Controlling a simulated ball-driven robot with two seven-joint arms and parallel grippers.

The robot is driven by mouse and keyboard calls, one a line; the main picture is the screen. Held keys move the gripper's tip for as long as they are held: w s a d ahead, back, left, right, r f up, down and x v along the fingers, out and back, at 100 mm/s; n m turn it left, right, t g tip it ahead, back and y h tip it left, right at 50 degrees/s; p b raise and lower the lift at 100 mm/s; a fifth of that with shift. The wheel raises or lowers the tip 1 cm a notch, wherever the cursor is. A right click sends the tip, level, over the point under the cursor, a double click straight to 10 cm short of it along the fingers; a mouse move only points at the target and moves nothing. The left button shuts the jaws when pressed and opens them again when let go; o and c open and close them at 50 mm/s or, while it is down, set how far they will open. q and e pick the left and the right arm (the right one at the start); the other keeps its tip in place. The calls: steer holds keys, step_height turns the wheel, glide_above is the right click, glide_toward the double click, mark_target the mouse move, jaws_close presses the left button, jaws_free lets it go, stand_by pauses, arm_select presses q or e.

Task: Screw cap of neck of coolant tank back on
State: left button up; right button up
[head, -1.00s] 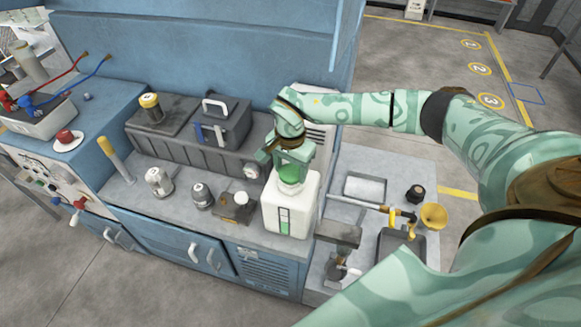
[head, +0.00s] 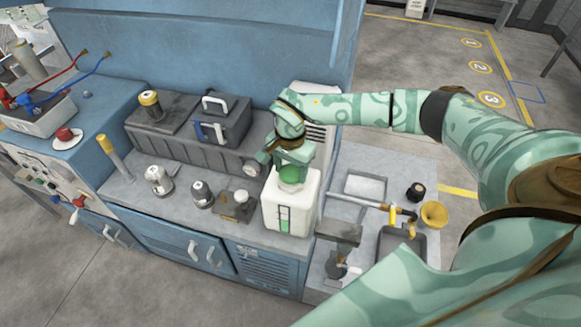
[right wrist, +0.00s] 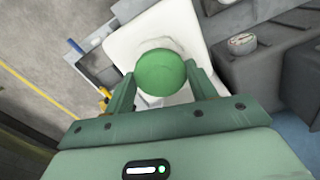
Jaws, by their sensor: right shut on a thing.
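The white coolant tank (head: 300,205) stands on the grey counter at its right end, with a green level strip on its front. The green cap (head: 291,174) is at the top of the tank, over its neck. My right gripper (head: 292,163) is above the tank, pointing down, and shut on the cap. In the right wrist view the round green cap (right wrist: 161,72) sits between the two fingers (right wrist: 163,88), with the white tank (right wrist: 140,35) below it. The neck is hidden, so I cannot tell how far the cap is seated. My left gripper is not in view.
A dark grey block with a handled case (head: 222,120) stands behind the tank. Small metal fittings (head: 202,194) stand to its left on the counter. A sink area with a yellow funnel (head: 434,214) and a pipe lies to the right.

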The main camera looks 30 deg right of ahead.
steer(key=m+p, duration=0.1)
steer(key=m, duration=0.2)
steer(key=shift+r+p, duration=0.2)
steer(key=shift+p, duration=0.1)
steer(key=shift+w+f+m, duration=0.1)
steer(key=shift+f+m, duration=0.1)
steer(key=shift+m, duration=0.9)
steer(key=m+p, duration=0.1)
steer(key=m, duration=0.2)
steer(key=shift+r+p, duration=0.15)
steer(key=shift+p, duration=0.25)
steer(key=shift+m, duration=1.1)
steer(key=shift+p, duration=0.3)
